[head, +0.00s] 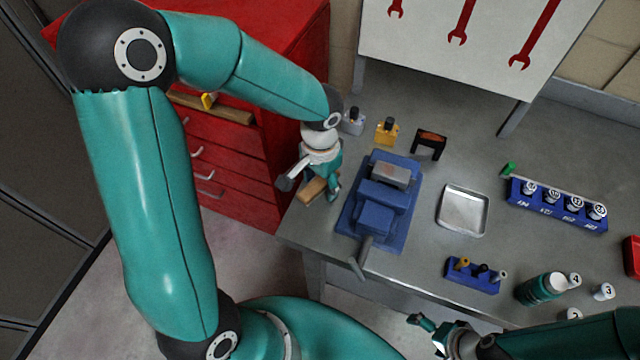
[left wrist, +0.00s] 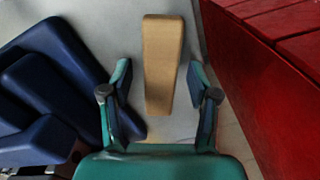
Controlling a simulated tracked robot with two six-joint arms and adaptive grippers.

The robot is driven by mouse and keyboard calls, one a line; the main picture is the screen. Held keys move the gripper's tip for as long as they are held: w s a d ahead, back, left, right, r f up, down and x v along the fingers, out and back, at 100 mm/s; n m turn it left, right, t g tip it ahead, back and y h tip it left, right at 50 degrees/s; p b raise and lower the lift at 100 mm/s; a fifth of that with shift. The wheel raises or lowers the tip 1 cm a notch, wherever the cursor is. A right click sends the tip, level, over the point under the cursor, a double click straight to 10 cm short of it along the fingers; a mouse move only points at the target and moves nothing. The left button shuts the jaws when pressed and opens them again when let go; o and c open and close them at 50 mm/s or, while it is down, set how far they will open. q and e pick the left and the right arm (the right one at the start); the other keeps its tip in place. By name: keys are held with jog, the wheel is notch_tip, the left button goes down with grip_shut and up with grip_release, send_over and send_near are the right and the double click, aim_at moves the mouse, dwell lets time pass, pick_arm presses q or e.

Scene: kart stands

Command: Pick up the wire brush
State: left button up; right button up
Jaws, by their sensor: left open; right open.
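A tan wooden block-like piece, which looks like the wire brush (head: 312,190), lies on the grey bench near its left edge, beside the blue vise. Its bristles are not visible. My left gripper (head: 309,186) is open just above it and partly covers it in the head view. In the left wrist view the brush (left wrist: 162,50) lies lengthwise between the two spread fingers of the left gripper (left wrist: 159,80), touching neither as far as I can tell. My right gripper (head: 428,334) is open and empty at the bench's front edge, low in the head view.
The blue vise (head: 376,218) stands close right of the brush; it also shows in the left wrist view (left wrist: 50,85). The red drawer cabinet (head: 235,165) is close on the left. A metal tray (head: 463,211) and a blue socket rack (head: 556,205) stand further right.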

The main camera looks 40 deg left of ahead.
aim_at(321, 182)
pick_arm(q)
grip_shut()
jog(key=shift+r, duration=0.1)
notch_tip(321, 182, up, 20)
dwell(0.8)
jog(key=c, duration=0.9)
grip_release()
jog(key=shift+c, duration=1)
